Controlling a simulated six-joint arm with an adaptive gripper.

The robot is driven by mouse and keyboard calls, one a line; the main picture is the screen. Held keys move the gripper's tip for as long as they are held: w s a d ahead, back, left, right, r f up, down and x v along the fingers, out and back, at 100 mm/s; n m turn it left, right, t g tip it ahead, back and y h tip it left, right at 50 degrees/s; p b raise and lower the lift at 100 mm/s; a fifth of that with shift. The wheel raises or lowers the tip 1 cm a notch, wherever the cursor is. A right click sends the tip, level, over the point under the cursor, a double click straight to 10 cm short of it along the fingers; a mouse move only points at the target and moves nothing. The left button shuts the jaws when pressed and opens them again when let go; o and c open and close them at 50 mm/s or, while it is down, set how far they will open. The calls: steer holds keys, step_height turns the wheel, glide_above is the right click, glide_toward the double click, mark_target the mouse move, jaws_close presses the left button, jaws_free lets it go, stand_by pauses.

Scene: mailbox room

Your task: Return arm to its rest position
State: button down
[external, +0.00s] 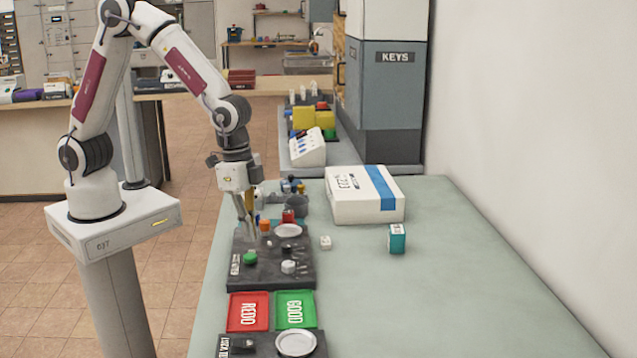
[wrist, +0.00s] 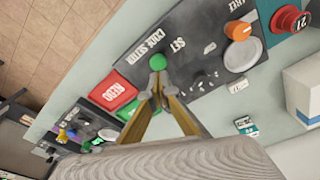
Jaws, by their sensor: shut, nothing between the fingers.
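My gripper (external: 250,236) is shut and empty, pointing down over the dark panel (external: 270,273) on the green-grey table. In the wrist view, my fingertips (wrist: 157,88) meet just beside the green knob (wrist: 158,62) of that panel. In the external view the green knob (external: 250,257) sits just below the fingertips; I cannot tell whether they touch. My arm is bent over from its pedestal at the left, and its end hangs over the table's left edge.
A red tray (external: 263,311) and a green tray (external: 281,320) lie in front of the panel. A white box with a blue band (external: 345,202) and a small teal box (external: 397,240) stand to the right. The table's right part is clear.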

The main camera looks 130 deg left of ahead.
steer(key=s+d+r+m+t, duration=0.1)
steer(key=s+d+r+t, duration=0.1)
steer(key=s+d+r, duration=0.6)
steer(key=s+d+r+m+t, duration=0.2)
steer(key=s+d+r, duration=0.7)
steer(key=s, duration=0.6)
step_height(320, 180, up, 3)
steer(key=shift+f, duration=0.15)
